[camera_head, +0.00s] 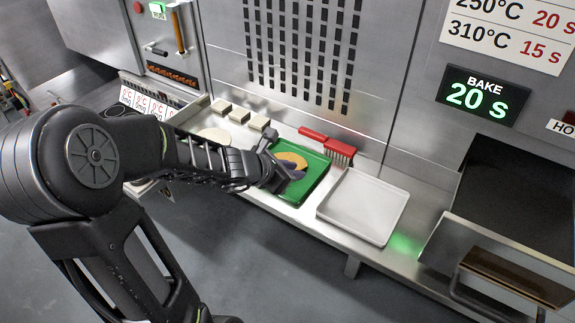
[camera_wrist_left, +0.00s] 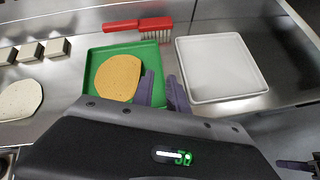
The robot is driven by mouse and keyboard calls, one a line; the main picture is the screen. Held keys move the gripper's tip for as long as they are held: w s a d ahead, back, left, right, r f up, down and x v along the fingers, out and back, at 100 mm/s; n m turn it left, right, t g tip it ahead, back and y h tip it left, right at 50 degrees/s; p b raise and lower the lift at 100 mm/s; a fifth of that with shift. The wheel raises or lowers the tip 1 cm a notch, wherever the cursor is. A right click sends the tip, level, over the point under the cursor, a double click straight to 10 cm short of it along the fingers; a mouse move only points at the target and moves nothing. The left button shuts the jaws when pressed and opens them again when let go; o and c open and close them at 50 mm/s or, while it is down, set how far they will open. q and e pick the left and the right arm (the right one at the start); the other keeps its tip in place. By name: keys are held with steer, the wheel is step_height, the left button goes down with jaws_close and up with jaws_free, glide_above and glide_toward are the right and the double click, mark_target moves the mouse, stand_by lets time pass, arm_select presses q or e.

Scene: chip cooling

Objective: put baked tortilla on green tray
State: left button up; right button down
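The baked tortilla (camera_head: 291,160) is a round yellow-brown disc lying on the green tray (camera_head: 308,184). In the left wrist view the tortilla (camera_wrist_left: 117,77) lies on the tray's left and middle part, inside the rim of the green tray (camera_wrist_left: 92,60). My left gripper (camera_wrist_left: 164,92) is over the right side of the tray, just right of the tortilla. Its two purple-grey fingers are apart with nothing seen between them. The head view shows the same gripper (camera_head: 292,174) low over the tray. A dark finger-like piece at the wrist view's lower right may belong to my right gripper.
A white tray (camera_head: 363,206) stands right of the green one. A red brush (camera_head: 330,145) lies behind them. A pale tortilla (camera_head: 213,136) and several small blocks (camera_head: 239,115) are at the left. An oven door (camera_head: 500,270) hangs open at the right, under a "BAKE 20 s" display (camera_head: 481,94).

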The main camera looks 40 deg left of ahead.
arm_select(q)
step_height(320, 180, up, 7)
steer(key=s+d+p, duration=0.1)
steer(key=s+p, duration=0.1)
steer(key=p, duration=0.3)
steer(key=shift+d, duration=0.35)
steer(key=shift+w, duration=0.1)
